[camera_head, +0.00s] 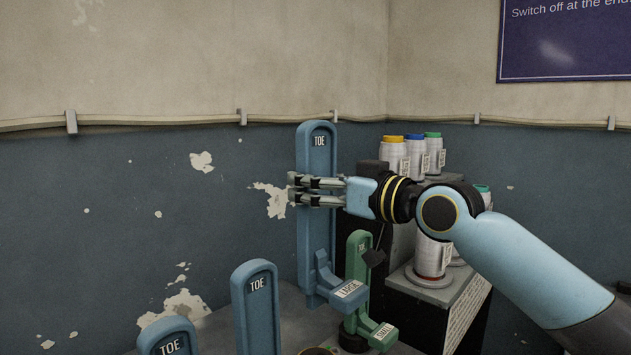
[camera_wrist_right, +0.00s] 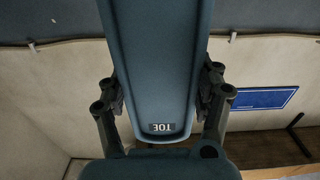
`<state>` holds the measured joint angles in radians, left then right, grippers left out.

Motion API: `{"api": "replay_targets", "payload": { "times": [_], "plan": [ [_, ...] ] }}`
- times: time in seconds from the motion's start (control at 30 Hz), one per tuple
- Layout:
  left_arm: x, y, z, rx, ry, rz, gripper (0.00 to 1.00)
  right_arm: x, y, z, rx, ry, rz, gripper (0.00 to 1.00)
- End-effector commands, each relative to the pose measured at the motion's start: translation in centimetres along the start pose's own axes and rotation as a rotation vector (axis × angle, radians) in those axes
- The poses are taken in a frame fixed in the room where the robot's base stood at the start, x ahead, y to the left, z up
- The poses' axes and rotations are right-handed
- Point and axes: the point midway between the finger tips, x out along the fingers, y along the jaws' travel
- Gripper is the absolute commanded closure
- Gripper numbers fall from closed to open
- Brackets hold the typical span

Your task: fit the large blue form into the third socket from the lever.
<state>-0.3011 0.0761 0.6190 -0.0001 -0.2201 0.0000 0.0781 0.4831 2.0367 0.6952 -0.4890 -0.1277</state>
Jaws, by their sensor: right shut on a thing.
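The large blue form (camera_head: 318,240) stands upright, with a TOE label near its top and a LARGE label on its foot. My right gripper (camera_head: 302,191) is shut on its upper half, with fingers across it. In the right wrist view the form (camera_wrist_right: 160,65) fills the middle between the two fingers (camera_wrist_right: 165,95). A green form (camera_head: 357,265) stands upright just right of the blue one, its lower end at a dark round base (camera_head: 352,338). A round rim, perhaps a socket (camera_head: 318,351), is cut off at the bottom edge. I cannot make out a lever for certain. My left gripper is out of view.
Two more blue forms (camera_head: 256,300) (camera_head: 167,338) stand at the lower left. Thread cones with yellow, blue and green tops (camera_head: 414,152) stand on a dark stand to the right, behind my arm. The wall is behind; the space left of the held form is clear.

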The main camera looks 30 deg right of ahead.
Motion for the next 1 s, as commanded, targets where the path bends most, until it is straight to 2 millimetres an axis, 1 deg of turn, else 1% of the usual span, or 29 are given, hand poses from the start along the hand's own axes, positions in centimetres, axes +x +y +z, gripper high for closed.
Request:
{"api": "replay_targets", "payload": {
  "times": [0.13,0.37,0.73,1.0],
  "plan": [
    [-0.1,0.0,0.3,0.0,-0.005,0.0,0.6,0.0,0.0,-0.2,-0.001,0.003,0.0,0.92],
    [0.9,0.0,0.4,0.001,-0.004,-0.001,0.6,0.0,0.0,0.9,-0.001,0.003,0.0,0.92],
    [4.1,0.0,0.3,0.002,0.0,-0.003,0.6,0.0,0.0,4.7,0.0,0.002,0.0,0.92],
    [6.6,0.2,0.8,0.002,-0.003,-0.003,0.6,0.0,0.0,7.6,0.0,0.003,0.0,0.92]
  ]
}}
